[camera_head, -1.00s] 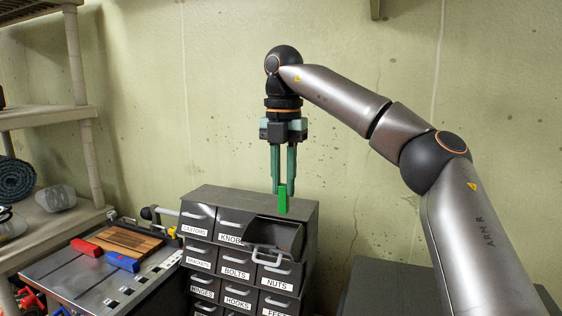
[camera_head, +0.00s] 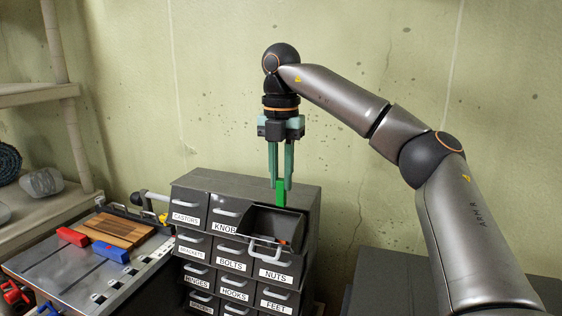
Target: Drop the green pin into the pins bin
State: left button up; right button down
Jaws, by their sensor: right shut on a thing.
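The green pin (camera_head: 281,193) is a bright green upright block. My right gripper (camera_head: 281,184) points down and is shut on its upper part, with the lower part sticking out below the fingertips. The pin shows over the back of an open bin (camera_head: 272,222) at the top right of a dark drawer cabinet (camera_head: 188,181). I cannot tell the height of the pin above the bin. The label of this open bin is not readable, so I cannot confirm that it is the pins bin. A small orange bit shows inside it. My left gripper is not in view.
The closed drawers around it read CASTORS, KNOBS, BOLTS, NUTS, HOOKS and FEET. A workbench (camera_head: 60,268) at the left holds a wooden board (camera_head: 118,229), a red block (camera_head: 72,236) and a blue block (camera_head: 110,251). A shelf (camera_head: 45,205) stands at the far left.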

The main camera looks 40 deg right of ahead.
aim_at(281, 180)
jog(key=shift+f, duration=0.75)
jog(key=c, duration=0.7)
grip_release()
jog(key=shift+r, duration=0.15)
notch_tip(281, 180, up, 12)
jog(key=shift+r, duration=0.15)
dwell(0.5)
